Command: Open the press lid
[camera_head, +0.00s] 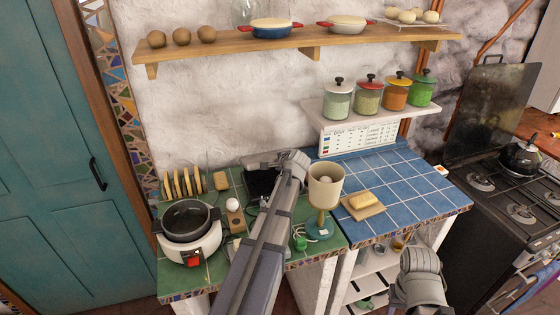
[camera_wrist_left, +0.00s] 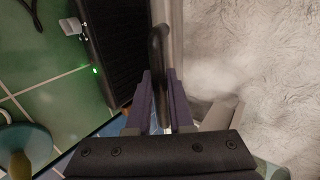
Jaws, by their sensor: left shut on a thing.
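The press (camera_head: 258,184) is a black box on the green tiles against the wall, partly hidden behind my left arm. Its dark ribbed plate (camera_wrist_left: 112,45) and a small green light show in the left wrist view. My left gripper (camera_head: 262,161) is at the press's back, close to the wall. In the left wrist view its purple fingers (camera_wrist_left: 160,100) are shut on the black lid handle (camera_wrist_left: 158,50). The lid appears raised on edge by the wall, mostly hidden. My right arm's end (camera_head: 420,280) is low at the right; its fingers cannot be made out.
A white cooker (camera_head: 190,232) and a rack of bread slices (camera_head: 183,184) are left. A wooden shelf (camera_head: 290,42) is above.

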